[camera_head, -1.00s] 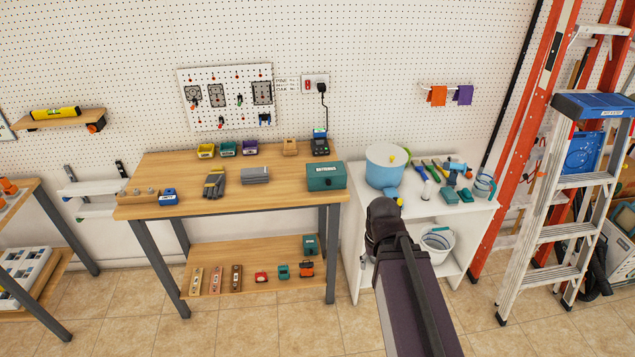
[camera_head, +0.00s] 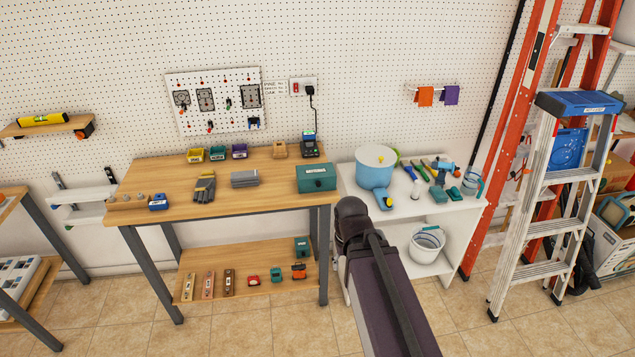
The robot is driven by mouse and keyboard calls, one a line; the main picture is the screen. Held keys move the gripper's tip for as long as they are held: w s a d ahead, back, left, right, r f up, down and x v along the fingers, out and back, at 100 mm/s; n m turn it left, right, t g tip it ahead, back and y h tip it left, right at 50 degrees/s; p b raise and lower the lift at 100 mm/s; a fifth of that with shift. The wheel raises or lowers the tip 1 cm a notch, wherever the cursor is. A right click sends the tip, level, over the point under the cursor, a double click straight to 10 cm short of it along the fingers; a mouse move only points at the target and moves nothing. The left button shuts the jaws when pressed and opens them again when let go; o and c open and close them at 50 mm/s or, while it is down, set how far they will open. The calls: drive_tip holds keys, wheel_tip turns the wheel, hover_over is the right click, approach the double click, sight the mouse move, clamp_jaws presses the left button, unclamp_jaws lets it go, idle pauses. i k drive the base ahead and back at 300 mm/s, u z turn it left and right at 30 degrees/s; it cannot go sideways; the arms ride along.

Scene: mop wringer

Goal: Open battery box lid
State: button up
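The battery box is a teal box (camera_head: 317,184) labelled as batteries, at the right front end of the wooden workbench. Its lid (camera_head: 315,171) looks closed. My arm reaches up from the bottom of the picture, and its dark far end (camera_head: 352,215) is in front of and a little right of the box, apart from it in the picture. My gripper's fingers cannot be made out.
The wooden workbench (camera_head: 135,205) also bears gloves (camera_head: 204,186), a grey stack (camera_head: 244,179), small bins and a charger (camera_head: 310,147). A white cabinet (camera_head: 465,212) with a blue bucket (camera_head: 375,166) and tools stands to the right. A stepladder (camera_head: 530,230) is farther right. Tiled floor is clear in front.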

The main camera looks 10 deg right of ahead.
sight(320, 175)
drive_tip(key=z, duration=0.05)
drive_tip(key=i, duration=1)
drive_tip(key=u, duration=0.05)
